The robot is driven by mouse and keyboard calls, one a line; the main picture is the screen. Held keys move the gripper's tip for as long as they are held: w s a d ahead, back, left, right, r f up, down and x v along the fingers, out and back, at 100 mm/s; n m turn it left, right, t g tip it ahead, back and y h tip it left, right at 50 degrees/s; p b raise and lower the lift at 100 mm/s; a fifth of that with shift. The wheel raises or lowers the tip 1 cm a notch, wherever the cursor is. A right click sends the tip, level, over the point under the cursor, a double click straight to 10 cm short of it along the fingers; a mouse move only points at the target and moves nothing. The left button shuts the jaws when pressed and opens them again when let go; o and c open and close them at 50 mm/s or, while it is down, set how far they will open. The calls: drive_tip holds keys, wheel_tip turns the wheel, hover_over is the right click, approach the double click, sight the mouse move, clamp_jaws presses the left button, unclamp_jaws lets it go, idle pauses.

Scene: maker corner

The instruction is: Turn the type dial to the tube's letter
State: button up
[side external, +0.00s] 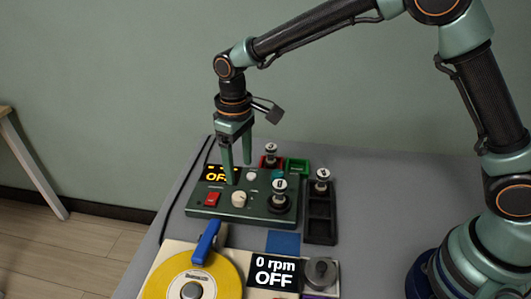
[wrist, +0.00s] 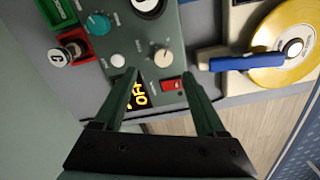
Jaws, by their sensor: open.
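The dark green tester (side external: 202,210) has a cream knob (side external: 239,199) at its front and a teal knob (side external: 277,177) behind, partly hidden by a tube. Both also show in the wrist view, the cream knob (wrist: 161,57) and the teal knob (wrist: 98,24); I cannot read which is the type dial. A white-topped tube (side external: 280,186) stands upright in the tester's round socket; its letter is unreadable. My gripper (side external: 238,173) is open and empty above the tester, pointing down. In the wrist view the cream knob lies just beyond and between the fingertips (wrist: 160,73).
The tester also has a red switch (wrist: 171,85), a white button (wrist: 117,60) and a display (wrist: 139,96) reading OFF. Other tubes stand in a red bin (side external: 266,163) and black rack (side external: 320,215); the green bin (side external: 297,165) looks empty. A yellow turntable disc (side external: 175,280) stands in front.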

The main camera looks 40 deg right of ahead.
sight(241, 195)
drive_tip(key=f, duration=0.8)
drive_tip(key=shift+s+a+f, duration=0.15)
drive_tip(key=shift+a, duration=0.05)
clamp_jaws()
